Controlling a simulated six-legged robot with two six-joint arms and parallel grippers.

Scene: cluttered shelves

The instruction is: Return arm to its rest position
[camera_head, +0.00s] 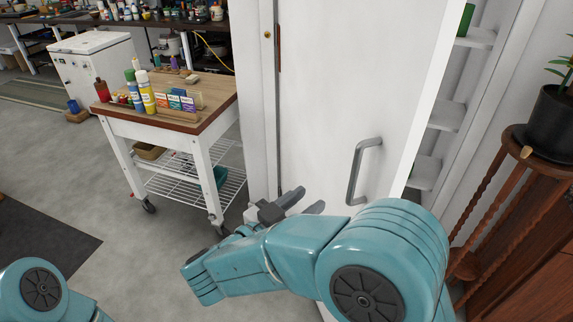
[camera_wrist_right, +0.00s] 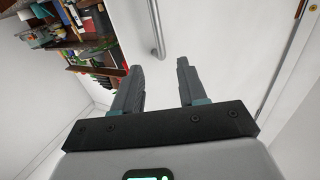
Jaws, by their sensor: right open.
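My right arm (camera_head: 300,250) is teal and reaches from the lower right across the front of a white door. Its gripper (camera_head: 305,203) is in front of the lower part of the door, left of and below the grey door handle (camera_head: 364,170). In the right wrist view the gripper (camera_wrist_right: 158,85) has its two grey fingers apart, with nothing between them. The handle (camera_wrist_right: 156,30) shows beyond the fingertips, apart from them. Part of my left arm (camera_head: 42,288) shows at the lower left; its gripper is out of view.
The white door (camera_head: 320,80) stands partly open, with shelves (camera_head: 440,115) behind its right edge. A wheeled cart (camera_head: 180,128) with bottles and boxes stands left. A wooden plant stand (camera_head: 515,150) with a black pot (camera_head: 553,122) is at right. Grey floor at left is mostly clear.

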